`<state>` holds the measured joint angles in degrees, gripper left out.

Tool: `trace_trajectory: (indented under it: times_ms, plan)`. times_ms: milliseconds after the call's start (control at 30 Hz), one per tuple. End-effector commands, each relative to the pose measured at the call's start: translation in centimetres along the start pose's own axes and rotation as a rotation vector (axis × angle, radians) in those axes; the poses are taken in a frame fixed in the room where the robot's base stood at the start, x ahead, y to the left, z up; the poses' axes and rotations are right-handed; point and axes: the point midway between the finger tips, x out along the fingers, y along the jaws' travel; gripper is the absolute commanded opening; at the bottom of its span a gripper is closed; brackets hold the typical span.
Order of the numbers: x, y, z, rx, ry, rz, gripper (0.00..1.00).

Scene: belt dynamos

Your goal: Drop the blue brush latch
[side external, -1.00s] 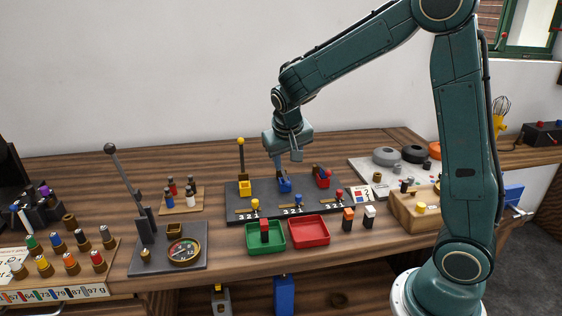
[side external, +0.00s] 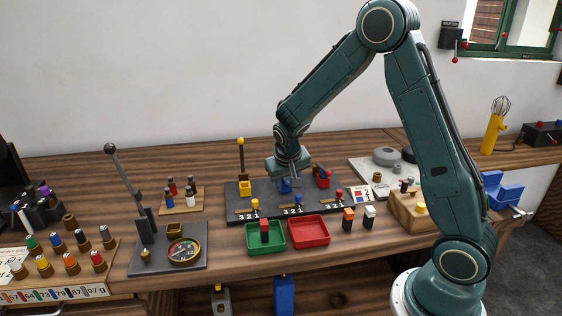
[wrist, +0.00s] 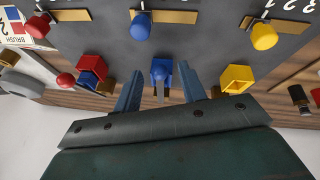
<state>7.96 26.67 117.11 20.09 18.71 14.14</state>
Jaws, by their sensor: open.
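The blue brush latch (side external: 285,186) is the middle one of three on the dark board, between yellow and red latches. The wrist view shows its blue housing (wrist: 161,70), with a thin grey-blue lever (wrist: 160,92) pointing toward my gripper. My gripper (wrist: 160,88) is open, one finger on each side of the lever, apart from it. In the side view my gripper (side external: 288,180) is low over the blue latch and hides most of it, so the lever's tilt cannot be told there.
The yellow latch (side external: 241,160) stands upright at left, its lever topped by a yellow ball. The red latch (side external: 323,180) is close at right, its red ball low. In front are blue and yellow knobs, a green tray (side external: 254,248) and a red tray (side external: 322,243).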

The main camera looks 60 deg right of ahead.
Motion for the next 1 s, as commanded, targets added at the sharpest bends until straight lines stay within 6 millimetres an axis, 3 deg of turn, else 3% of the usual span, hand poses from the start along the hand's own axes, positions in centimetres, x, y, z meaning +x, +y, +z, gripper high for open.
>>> trace_trajectory:
  times_ms: [167, 400, 1000]
  plan:
    - [-0.01, 0.0, -0.02, 0.0, 0.0, 0.0, 0.41]
    - [-0.03, 0.01, -0.02, 0.0, 0.001, 0.0, 0.0]
    - [-0.86, 0.3, -0.91, -0.006, -0.106, -0.027, 0.0]
